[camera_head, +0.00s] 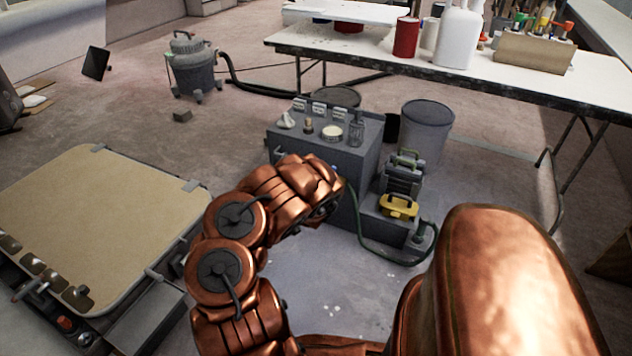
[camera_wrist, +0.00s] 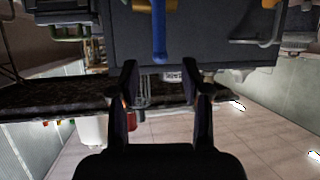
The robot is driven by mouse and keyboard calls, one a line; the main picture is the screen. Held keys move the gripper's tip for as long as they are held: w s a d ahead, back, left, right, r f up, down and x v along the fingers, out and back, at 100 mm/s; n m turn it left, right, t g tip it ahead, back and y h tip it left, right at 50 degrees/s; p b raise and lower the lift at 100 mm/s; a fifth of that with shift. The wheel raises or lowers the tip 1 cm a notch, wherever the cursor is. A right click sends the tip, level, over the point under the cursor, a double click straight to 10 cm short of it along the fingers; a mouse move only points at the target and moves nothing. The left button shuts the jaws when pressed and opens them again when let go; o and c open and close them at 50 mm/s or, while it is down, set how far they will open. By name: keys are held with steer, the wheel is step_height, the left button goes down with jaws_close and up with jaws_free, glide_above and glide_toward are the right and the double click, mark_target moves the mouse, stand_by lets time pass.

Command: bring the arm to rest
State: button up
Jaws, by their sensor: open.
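My arm, in copper-coloured links, is folded in the middle of the head view. Its end reaches up to the front left of a dark grey cabinet (camera_head: 335,165); the fingers cannot be made out there. In the wrist view my gripper (camera_wrist: 160,88) shows two dark fingers standing apart with nothing between them. It is open and empty. Beyond the fingertips the wrist view shows a dark grey box face (camera_wrist: 200,45) with a blue handle-like part (camera_wrist: 159,35).
A beige-topped panel (camera_head: 90,215) lies at the left. A long white table (camera_head: 440,70) with bottles and a tool box stands at the back right. A grey bin (camera_head: 427,130), a yellow case (camera_head: 398,206) and a green hose (camera_head: 365,240) are near the cabinet. A shop vacuum (camera_head: 192,68) stands behind.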

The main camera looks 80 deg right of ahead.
stand_by(0.4)
